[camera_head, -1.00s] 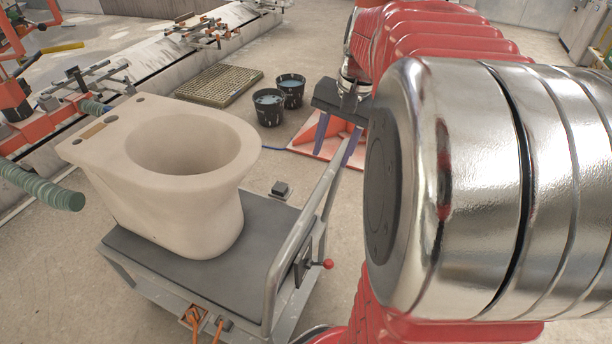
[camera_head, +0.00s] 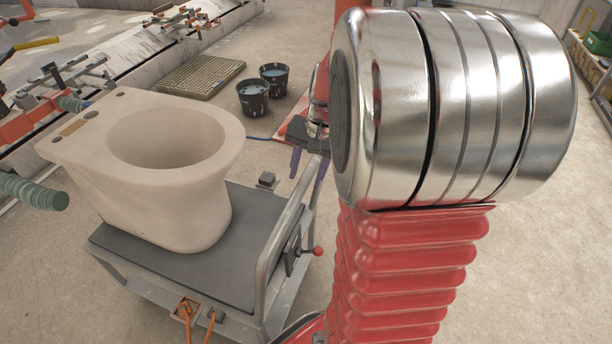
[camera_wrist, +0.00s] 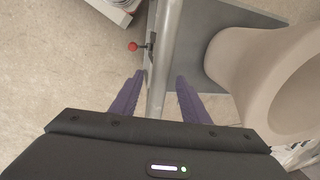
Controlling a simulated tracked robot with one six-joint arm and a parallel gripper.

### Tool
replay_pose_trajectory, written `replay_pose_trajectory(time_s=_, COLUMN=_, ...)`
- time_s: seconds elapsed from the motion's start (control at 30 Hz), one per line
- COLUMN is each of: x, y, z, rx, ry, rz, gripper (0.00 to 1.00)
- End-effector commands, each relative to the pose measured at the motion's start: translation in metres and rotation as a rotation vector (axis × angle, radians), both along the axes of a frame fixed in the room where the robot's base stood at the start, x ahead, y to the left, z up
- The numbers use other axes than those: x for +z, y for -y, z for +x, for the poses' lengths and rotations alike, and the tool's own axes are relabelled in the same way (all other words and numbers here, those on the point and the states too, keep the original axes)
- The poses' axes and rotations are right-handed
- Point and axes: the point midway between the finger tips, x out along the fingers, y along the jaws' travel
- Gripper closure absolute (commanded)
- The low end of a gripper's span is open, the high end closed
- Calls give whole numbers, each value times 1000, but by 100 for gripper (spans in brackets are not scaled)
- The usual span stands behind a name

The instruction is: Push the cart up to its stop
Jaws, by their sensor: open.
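The cart (camera_head: 250,264) is grey, with a dark flat deck and a tubular handle (camera_head: 283,240) on its right side. A pale toilet-shaped casting (camera_head: 205,190) stands upright on the deck. My gripper (camera_head: 307,168) is at the handle's upper end, partly hidden by my arm. In the wrist view, its two purple fingers (camera_wrist: 157,97) are apart, with the handle bar (camera_wrist: 166,40) running between them. I cannot tell whether they touch it. A red-knobbed lever (camera_head: 317,251) sits beside the handle. I cannot clearly identify the stop.
Two dark buckets (camera_head: 253,97) and a floor grate (camera_head: 200,76) lie beyond the cart. A small grey block (camera_head: 266,180) is at the deck's far right edge. Green-padded arms (camera_head: 35,191) reach in from the left. Open floor (camera_head: 520,265) lies to the right.

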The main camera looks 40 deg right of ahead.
Motion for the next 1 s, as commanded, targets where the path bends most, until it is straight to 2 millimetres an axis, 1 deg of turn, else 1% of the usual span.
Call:
replay_pose_trajectory(time_s=0.03, x=-5, y=-1, z=0, rx=1, ry=-2, rz=2, gripper=58)
replay_pose_trajectory(time_s=0.13, x=-11, y=-1, z=2, rx=0, ry=0, rz=1, gripper=58)
replay_pose_trajectory(time_s=0.47, x=-13, y=-1, z=2, rx=-1, ry=0, rz=0, gripper=59)
replay_pose_trajectory(time_s=1.0, x=-13, y=-1, z=2, rx=-2, ry=0, rz=0, gripper=97)
